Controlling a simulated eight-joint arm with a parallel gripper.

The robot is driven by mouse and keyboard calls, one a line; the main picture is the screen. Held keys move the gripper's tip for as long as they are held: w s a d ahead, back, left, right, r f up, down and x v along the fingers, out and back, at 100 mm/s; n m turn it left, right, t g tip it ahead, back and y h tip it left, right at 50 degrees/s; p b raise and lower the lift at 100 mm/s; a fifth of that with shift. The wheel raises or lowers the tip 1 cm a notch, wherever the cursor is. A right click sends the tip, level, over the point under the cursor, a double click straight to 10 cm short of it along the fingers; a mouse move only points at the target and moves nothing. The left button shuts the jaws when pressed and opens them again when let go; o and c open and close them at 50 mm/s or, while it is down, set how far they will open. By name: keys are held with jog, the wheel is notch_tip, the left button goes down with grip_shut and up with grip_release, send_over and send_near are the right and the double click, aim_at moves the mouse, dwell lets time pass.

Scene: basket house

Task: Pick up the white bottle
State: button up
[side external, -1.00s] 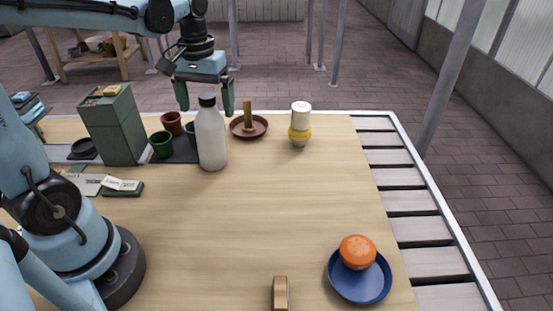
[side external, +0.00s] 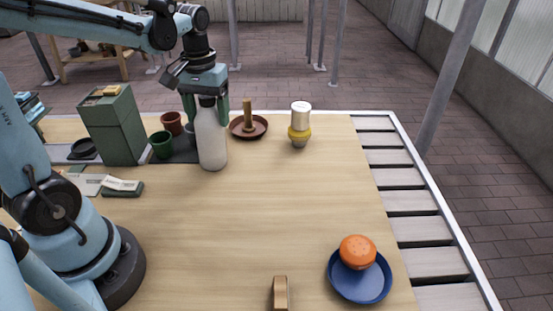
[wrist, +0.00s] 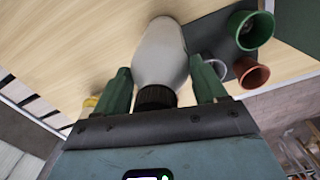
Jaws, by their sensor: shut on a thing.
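The white bottle (side external: 211,140) with a dark cap stands upright on the wooden table, toward the back left in the side view. My gripper (side external: 208,112) is above it, pointing down, with its green fingers on either side of the bottle's upper part. In the wrist view the bottle (wrist: 160,55) lies between the two fingers of my gripper (wrist: 160,88), with the black cap (wrist: 155,97) close to the palm. My gripper is shut on the bottle. The bottle's base appears to rest on the table.
Green and terracotta cups (side external: 162,144) and a green box (side external: 113,125) stand left of the bottle. A brown dish (side external: 262,126) is just right of it, then a yellow-and-white object (side external: 300,124). A blue plate (side external: 343,287) holds an orange item (side external: 358,252). The table's middle is clear.

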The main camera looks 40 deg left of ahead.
jog(key=c, duration=0.4)
grip_shut()
jog(key=shift+r, duration=0.15)
